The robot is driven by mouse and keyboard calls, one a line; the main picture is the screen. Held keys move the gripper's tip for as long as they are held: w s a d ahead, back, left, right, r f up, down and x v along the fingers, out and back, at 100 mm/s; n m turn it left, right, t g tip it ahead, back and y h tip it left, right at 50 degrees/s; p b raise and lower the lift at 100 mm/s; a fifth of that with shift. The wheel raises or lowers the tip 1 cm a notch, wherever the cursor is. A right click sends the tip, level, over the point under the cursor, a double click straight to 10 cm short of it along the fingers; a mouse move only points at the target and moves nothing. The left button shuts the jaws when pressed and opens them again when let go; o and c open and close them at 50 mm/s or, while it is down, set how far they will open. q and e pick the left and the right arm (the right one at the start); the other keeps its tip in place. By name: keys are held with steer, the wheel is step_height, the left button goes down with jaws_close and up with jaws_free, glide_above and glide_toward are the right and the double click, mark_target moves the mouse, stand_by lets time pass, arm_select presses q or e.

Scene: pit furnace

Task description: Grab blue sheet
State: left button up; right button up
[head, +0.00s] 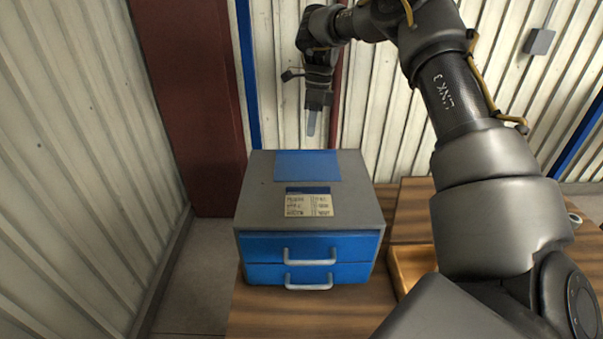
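The blue sheet (307,165) lies flat on the back part of the top of a grey cabinet (255,207) with two blue drawers. My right gripper (311,123) points down above and behind the sheet in the picture, with a visible gap between fingertips and sheet. The gripper shows edge-on, so I cannot tell whether its fingers are open or shut. No sheet shows at its fingertips. My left gripper is not in view.
A label card (309,202) lies on the cabinet top in front of the sheet. Both drawers (310,247) are shut. The cabinet stands on a wooden table (300,318). An orange-brown tray (408,262) is to its right, partly behind my arm. Corrugated walls (70,150) stand left and behind.

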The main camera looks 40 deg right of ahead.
mark_target(310, 153)
steer(key=shift+s+f, duration=0.1)
steer(key=shift+f, duration=0.05)
steer(key=shift+f, duration=0.25)
steer(key=f, duration=0.1)
steer(key=f+p, duration=0.1)
steer(key=f, duration=0.1)
steer(key=shift+s+a+f, duration=0.1)
steer(key=shift+a+f, duration=0.1)
steer(key=shift+a, duration=0.2)
steer(key=shift+f+p, duration=0.3)
steer(key=shift+f, duration=0.25)
jaws_close()
steer(key=shift+r, duration=0.15)
